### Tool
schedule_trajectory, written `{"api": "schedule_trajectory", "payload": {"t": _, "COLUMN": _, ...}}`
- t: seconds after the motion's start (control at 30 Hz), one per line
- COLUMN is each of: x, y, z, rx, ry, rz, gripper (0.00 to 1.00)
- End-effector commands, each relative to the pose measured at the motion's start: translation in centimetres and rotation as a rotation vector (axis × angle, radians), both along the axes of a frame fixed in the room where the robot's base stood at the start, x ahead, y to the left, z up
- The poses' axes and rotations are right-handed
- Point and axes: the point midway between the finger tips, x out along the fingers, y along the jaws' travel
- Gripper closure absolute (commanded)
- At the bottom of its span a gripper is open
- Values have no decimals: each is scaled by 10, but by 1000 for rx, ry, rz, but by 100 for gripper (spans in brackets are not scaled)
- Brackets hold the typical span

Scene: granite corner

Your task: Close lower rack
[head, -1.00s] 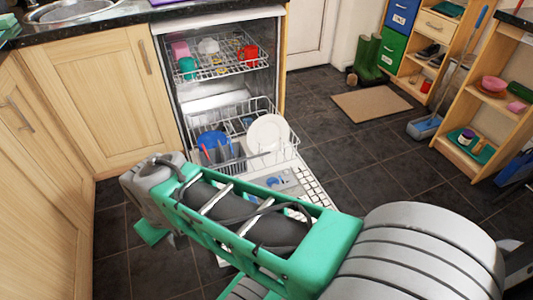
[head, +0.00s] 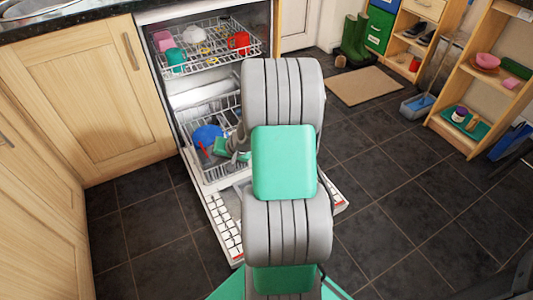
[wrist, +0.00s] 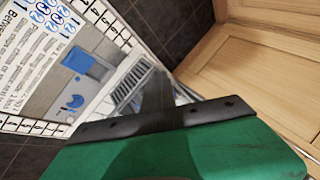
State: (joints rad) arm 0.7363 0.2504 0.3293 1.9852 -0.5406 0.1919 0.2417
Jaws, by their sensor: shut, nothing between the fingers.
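The lower rack (head: 212,178) is a white wire basket, pulled out over the lowered dishwasher door (head: 226,228). A blue bowl (head: 207,136) and a red utensil show at its left side. My arm hides its right part. The rack is not clear there.
The upper rack (head: 205,55) holds several cups and dishes above. Wooden cabinets (head: 85,90) stand left of the dishwasher. Dark tiled floor (head: 410,215) is clear to the right, with a brown mat (head: 365,86), green boots (head: 355,38) and shelves (head: 490,75) beyond.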

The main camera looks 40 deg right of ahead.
Motion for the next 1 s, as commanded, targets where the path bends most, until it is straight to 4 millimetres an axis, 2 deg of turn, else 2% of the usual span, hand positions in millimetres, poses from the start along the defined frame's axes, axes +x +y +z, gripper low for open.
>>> {"api": "schedule_trajectory", "payload": {"t": 0.03, "x": -2, "y": -35, "z": -27, "rx": 65, "ry": -40, "rz": -115, "gripper": 100}}
{"api": "schedule_trajectory", "payload": {"t": 0.13, "x": -10, "y": -98, "z": -66, "rx": 181, "ry": -159, "rz": -347, "gripper": 100}}
{"api": "schedule_trajectory", "payload": {"t": 0.2, "x": -25, "y": -140, "z": -91, "rx": 254, "ry": -244, "rz": -510, "gripper": 100}}
{"api": "schedule_trajectory", "payload": {"t": 0.3, "x": -52, "y": -186, "z": -118, "rx": 333, "ry": -354, "rz": -709, "gripper": 100}}
{"api": "schedule_trajectory", "payload": {"t": 0.4, "x": -74, "y": -213, "z": -135, "rx": 381, "ry": -429, "rz": -839, "gripper": 100}}
{"api": "schedule_trajectory", "payload": {"t": 0.5, "x": -84, "y": -224, "z": -142, "rx": 399, "ry": -464, "rz": -896, "gripper": 100}}
{"api": "schedule_trajectory", "payload": {"t": 0.63, "x": -75, "y": -227, "z": -149, "rx": 402, "ry": -469, "rz": -901, "gripper": 100}}
{"api": "schedule_trajectory", "payload": {"t": 1.0, "x": -9, "y": -246, "z": -187, "rx": 399, "ry": -468, "rz": -896, "gripper": 100}}
